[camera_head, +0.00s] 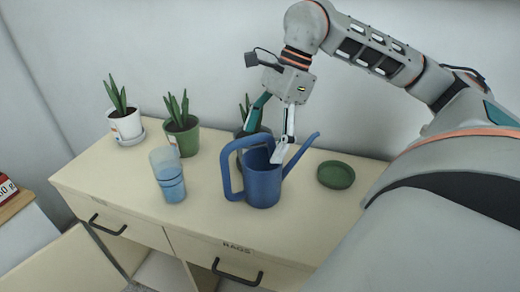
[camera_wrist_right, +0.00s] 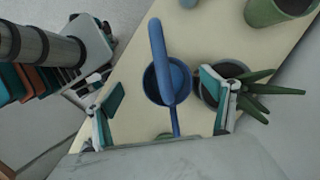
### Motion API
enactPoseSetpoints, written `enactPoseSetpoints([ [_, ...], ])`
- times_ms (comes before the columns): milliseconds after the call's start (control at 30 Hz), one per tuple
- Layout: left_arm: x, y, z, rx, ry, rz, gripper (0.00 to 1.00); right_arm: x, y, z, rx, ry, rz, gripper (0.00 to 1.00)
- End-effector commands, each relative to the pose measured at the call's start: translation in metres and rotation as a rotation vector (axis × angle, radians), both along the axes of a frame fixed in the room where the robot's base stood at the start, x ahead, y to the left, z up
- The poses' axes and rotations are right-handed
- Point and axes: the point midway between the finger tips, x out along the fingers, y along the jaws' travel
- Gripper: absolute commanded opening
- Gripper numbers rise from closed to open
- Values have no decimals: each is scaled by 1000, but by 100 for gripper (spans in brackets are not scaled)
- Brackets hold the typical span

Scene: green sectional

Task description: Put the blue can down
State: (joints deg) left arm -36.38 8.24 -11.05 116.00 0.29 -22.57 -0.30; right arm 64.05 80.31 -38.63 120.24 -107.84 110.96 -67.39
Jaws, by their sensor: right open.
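The blue can is a watering can (camera_head: 263,187) with a looped handle on its left and a spout on its right. It stands upright on the cream cabinet top (camera_head: 215,210). My right gripper (camera_head: 265,143) is just above and behind it, pointing down with its fingers spread. In the right wrist view the blue can (camera_wrist_right: 168,80) lies between the two open fingers (camera_wrist_right: 166,110), with a visible gap on each side. Nothing is held. My left gripper is not in view.
A dark plant pot (camera_head: 242,134) is close behind the can, near one finger. A green plant pot (camera_head: 184,137), a white plant pot (camera_head: 125,125) and blue clear cups (camera_head: 170,178) stand left. The cabinet front has black handles (camera_head: 238,271).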

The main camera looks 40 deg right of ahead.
Motion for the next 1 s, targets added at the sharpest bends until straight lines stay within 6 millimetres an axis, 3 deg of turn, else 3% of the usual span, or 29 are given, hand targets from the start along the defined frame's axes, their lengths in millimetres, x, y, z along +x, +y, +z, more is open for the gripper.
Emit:
enactPoseSetpoints([
  [333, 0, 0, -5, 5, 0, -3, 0, 11, 14, -43, 1, 4, 1, 84],
  [667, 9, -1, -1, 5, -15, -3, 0, 12, 16, -48, 1, 0, 0, 84],
  [900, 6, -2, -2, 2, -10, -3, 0, 12, 16, -48, 1, 1, -1, 21],
  [1000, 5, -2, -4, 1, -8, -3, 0, 12, 16, -49, 1, 2, -1, 0],
])
